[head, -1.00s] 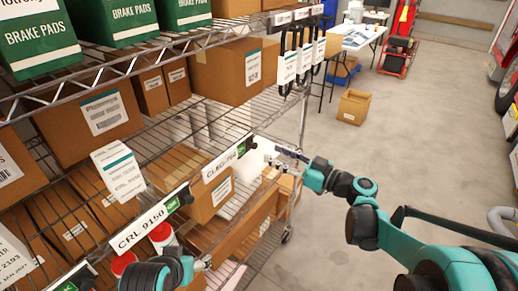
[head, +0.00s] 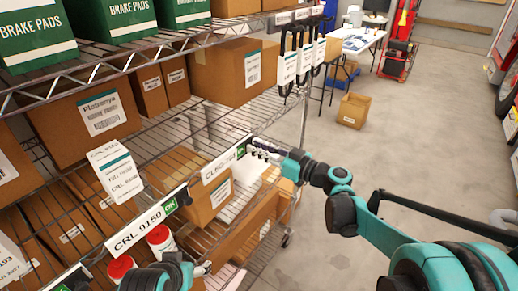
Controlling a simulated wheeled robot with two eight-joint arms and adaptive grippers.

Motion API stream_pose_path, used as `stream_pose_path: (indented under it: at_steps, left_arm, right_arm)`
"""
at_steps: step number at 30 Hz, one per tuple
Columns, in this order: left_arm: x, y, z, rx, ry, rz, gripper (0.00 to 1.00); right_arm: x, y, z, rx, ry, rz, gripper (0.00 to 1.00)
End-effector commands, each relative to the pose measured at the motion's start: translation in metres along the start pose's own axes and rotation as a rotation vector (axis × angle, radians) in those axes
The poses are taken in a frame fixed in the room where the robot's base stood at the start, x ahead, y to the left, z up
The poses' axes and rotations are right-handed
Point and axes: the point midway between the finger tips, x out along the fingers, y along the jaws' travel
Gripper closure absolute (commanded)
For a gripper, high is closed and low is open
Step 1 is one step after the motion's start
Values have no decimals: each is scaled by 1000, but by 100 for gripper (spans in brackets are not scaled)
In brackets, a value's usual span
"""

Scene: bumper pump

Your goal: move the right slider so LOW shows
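The right label strip (head: 219,166) is on the shelf's front edge, its text starting "CL". At its right end is the right slider's green window (head: 241,151); the lettering there is too small to read for sure. My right gripper (head: 256,150) is at this end of the strip, its fingertips close to the slider. I cannot tell if they touch it or how far apart they are. The left strip, CRL 9150 (head: 138,231), shows a green OK window (head: 170,207). My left gripper (head: 205,268) is low, below and right of that strip; its fingers are barely visible.
Wire shelves hold brown boxes (head: 98,113) and green brake pads boxes (head: 110,18). Red-capped bottles (head: 160,238) stand near my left arm. Black straps with tags (head: 285,68) hang above. Open floor (head: 420,130) lies right.

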Motion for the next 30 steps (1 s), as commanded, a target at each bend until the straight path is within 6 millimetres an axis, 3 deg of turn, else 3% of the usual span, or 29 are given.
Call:
stream_pose_path:
  at_steps: [5,13,21,22,24,30]
  left_arm:
    - [0,0,0,0,0,0,29]
    - [-5,0,-4,0,0,0,29]
    - [-4,0,-3,0,0,0,29]
    - [-4,0,-3,0,0,0,29]
    - [-4,0,-3,0,0,0,29]
    - [-4,0,-3,0,0,0,29]
  right_arm:
    - [0,-2,0,0,0,0,100]
    - [0,-38,-1,0,-1,-2,100]
    - [0,-42,0,0,-1,-3,100]
    - [0,-42,1,0,-1,-3,79]
    - [0,-42,1,0,-1,-4,61]
    - [0,-41,0,0,-1,-2,60]
